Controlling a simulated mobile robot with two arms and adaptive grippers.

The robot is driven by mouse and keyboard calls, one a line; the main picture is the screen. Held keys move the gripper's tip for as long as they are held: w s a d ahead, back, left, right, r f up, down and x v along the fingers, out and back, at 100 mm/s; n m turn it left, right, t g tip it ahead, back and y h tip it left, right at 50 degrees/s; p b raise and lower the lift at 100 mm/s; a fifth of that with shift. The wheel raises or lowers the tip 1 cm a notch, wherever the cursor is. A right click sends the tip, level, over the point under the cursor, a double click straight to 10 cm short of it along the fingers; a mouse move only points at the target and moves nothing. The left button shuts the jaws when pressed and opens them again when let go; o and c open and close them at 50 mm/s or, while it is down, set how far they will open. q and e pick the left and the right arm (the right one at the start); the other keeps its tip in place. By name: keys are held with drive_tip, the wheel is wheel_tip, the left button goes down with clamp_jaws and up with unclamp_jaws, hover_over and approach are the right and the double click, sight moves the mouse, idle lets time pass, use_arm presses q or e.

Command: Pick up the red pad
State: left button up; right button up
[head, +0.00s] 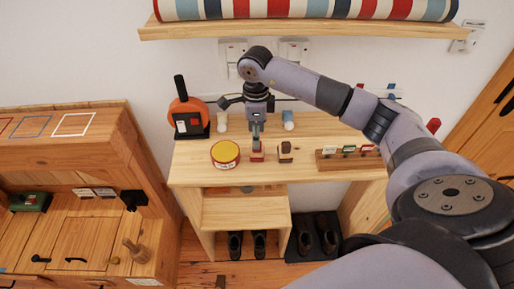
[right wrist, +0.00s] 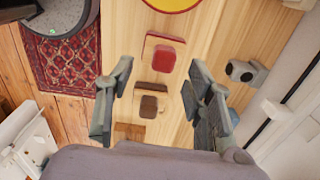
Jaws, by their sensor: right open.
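The red pad (head: 257,156) is a small red block on the pale wooden desk, directly below my right gripper (head: 257,128) in the head view. In the right wrist view the red pad (right wrist: 165,56) lies just beyond the fingertips, roughly between their lines. My right gripper (right wrist: 160,74) is open and empty, pointing down, with its fingers apart. A similar brown block (right wrist: 149,106) shows between the fingers, nearer the palm. I cannot tell the exact height of the fingers above the pad. My left gripper is not in view.
A round yellow tin (head: 225,153) stands left of the pad, and the brown block (head: 285,152) stands to its right. An orange-and-black device (head: 188,117) is at the desk's back left. A wooden rack (head: 349,160) is to the right. A shelf (head: 300,29) hangs above.

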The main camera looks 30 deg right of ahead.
drive_tip(key=f, duration=0.1)
drive_tip(key=f+p, duration=0.1)
drive_tip(key=f, duration=0.1)
drive_tip(key=f+p, duration=0.1)
drive_tip(key=shift+w+d+f, duration=0.15)
drive_tip(key=shift+d+f, duration=0.1)
drive_tip(key=shift+f, duration=0.55)
clamp_jaws()
